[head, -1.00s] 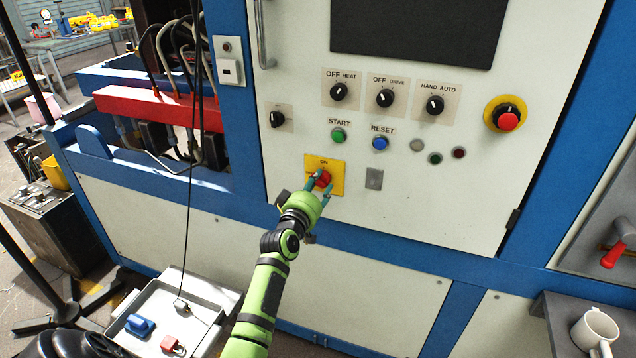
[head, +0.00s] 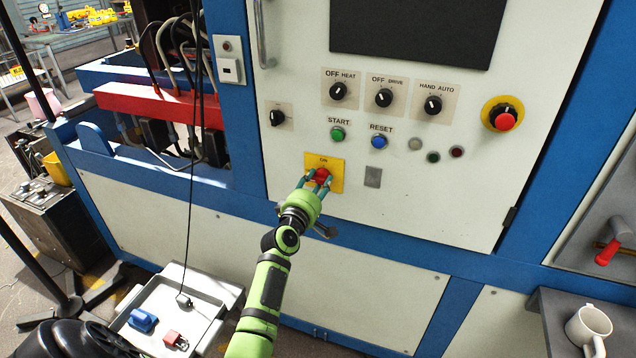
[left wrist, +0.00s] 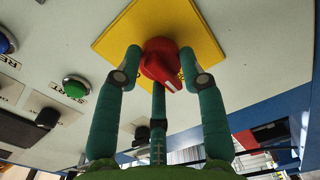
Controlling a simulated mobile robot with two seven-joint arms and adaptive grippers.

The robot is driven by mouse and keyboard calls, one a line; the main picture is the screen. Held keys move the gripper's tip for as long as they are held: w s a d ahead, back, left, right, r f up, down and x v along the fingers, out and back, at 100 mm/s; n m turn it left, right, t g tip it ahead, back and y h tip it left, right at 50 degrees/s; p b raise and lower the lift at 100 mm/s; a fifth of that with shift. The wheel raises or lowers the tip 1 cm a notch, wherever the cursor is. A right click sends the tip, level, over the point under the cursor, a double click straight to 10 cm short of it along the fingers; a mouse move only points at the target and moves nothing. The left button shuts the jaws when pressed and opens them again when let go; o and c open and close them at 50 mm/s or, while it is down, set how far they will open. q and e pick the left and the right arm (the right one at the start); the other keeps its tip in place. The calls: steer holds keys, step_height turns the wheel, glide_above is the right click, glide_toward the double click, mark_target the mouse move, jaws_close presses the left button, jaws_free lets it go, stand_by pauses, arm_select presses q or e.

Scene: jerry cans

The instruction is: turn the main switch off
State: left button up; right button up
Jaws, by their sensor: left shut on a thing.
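The main switch is a red knob (head: 322,175) on a yellow square plate (head: 338,163) marked ON, low on the white panel. In the left wrist view the red knob (left wrist: 161,62) sits in front of the yellow plate (left wrist: 205,45), with a pale mark on its face. My left gripper (head: 317,179) comes from below and is shut on the knob. In the left wrist view its teal fingers (left wrist: 160,75) stand on both sides of the knob, with a third below it. Part of the knob is hidden by the fingers. My right gripper does not show.
Green START (head: 338,134) and blue RESET (head: 379,142) buttons sit just above the switch. A grey plate (head: 373,177) is to its right. A red emergency button (head: 505,118) is further right. A grey tray (head: 215,291) stands below left, and a white mug (head: 590,325) at lower right.

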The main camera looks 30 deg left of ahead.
arm_select(q)
steer(key=shift+a+r+n, duration=0.3)
steer(key=shift+r, duration=0.15)
steer(key=o, duration=0.9)
steer(key=shift+o, duration=1.2)
steer(key=shift+f, duration=0.3)
steer(key=shift+s+d+f, duration=0.1)
steer(key=shift+s+d, duration=0.15)
steer(key=shift+s, duration=0.15)
steer(key=v, duration=1.1)
steer(key=shift+s, duration=0.1)
